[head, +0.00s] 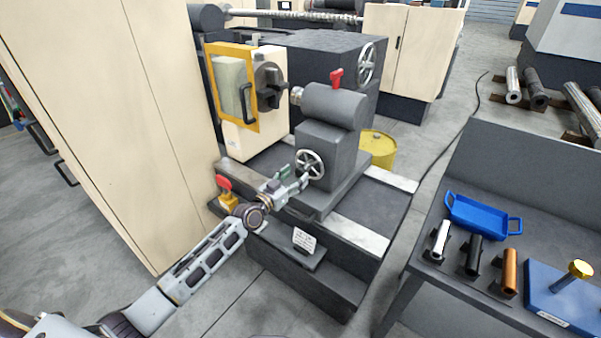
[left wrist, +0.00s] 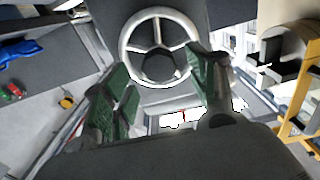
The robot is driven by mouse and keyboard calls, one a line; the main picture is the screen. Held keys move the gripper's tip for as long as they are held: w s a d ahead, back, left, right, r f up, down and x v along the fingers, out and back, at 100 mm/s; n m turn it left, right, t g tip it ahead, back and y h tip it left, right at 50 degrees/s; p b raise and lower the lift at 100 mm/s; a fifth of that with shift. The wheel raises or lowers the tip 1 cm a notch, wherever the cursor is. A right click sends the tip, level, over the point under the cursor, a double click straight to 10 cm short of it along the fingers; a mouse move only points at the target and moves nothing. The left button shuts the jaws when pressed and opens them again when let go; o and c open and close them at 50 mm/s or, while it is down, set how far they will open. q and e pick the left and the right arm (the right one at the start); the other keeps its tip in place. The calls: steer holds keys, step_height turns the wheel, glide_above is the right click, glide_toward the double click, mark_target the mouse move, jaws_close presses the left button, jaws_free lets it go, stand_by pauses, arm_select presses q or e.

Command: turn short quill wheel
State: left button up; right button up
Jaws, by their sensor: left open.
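A small silver spoked handwheel (head: 310,164) is on the side of the grey tailstock block (head: 327,150). I take it for the short quill wheel. My left gripper (head: 297,184) is just in front of it, near its lower left edge. In the left wrist view the wheel (left wrist: 158,45) is upright ahead, between the green-padded fingers of the left gripper (left wrist: 166,72). The fingers are spread and nothing is between the pads; I cannot tell whether one touches the rim. My right gripper is not in view.
A second, larger handwheel (head: 367,64) is on the dark machine behind. A yellow-framed guard (head: 231,88) and a chuck (head: 268,84) stand left of the tailstock. A red button (head: 223,183) is near my left arm. A bench with a blue tray (head: 482,215) is at the right.

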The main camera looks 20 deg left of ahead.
mark_target(299, 173)
arm_select(q)
steer(key=shift+x, duration=1.9)
steer(key=c, duration=1)
steer(key=shift+c, duration=0.2)
